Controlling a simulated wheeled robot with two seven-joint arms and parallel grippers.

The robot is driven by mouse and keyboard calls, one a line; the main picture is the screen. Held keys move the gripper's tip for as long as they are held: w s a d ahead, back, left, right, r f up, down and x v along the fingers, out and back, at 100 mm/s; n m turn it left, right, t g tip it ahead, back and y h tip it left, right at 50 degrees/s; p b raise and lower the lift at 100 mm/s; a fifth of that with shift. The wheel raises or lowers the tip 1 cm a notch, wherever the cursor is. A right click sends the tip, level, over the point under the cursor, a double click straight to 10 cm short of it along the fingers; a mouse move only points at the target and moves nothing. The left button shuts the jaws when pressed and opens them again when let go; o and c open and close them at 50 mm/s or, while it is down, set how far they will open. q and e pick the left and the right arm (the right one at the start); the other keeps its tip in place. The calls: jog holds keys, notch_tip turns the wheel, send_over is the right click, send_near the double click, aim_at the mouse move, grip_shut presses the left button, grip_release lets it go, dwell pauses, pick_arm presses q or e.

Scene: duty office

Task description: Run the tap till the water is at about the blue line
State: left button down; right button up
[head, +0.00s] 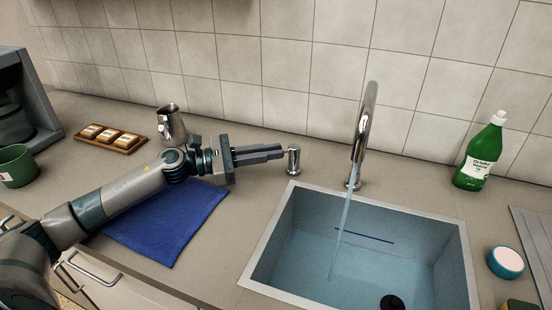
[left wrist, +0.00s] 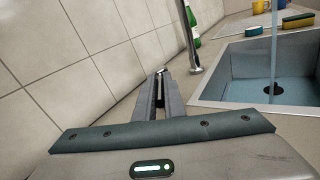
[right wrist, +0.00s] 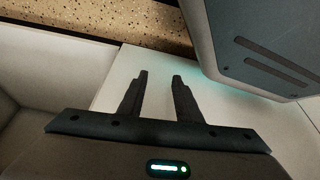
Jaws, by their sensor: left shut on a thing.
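The chrome tap (head: 365,125) stands behind the sink (head: 460,262), and a stream of water (head: 343,230) runs from it into the basin. The dark blue line (head: 364,236) shows as a short stripe inside the basin. The basin looks bluish; I cannot tell exactly where the water surface stands against the line. My left gripper (head: 283,153) is shut on the small chrome tap lever (head: 294,161) left of the tap; the fingers partly hide the lever. In the left wrist view the fingers (left wrist: 160,80) reach to it. My right gripper (right wrist: 159,77) is open and empty, away from the sink.
A green bottle (head: 480,155) stands right of the tap. A round blue-rimmed thing (head: 506,262) and a sponge (head: 519,304) lie right of the sink. A blue cloth (head: 165,225) lies under my left arm. A metal jug (head: 171,127), wooden tray (head: 122,148) and green mug (head: 17,165) stand left.

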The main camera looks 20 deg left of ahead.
pick_arm(q)
jog(key=shift+w+a, duration=0.1)
jog(key=c, duration=1.8)
grip_release()
jog(key=shift+c, duration=0.2)
pick_arm(e)
jog(key=shift+f, duration=0.1)
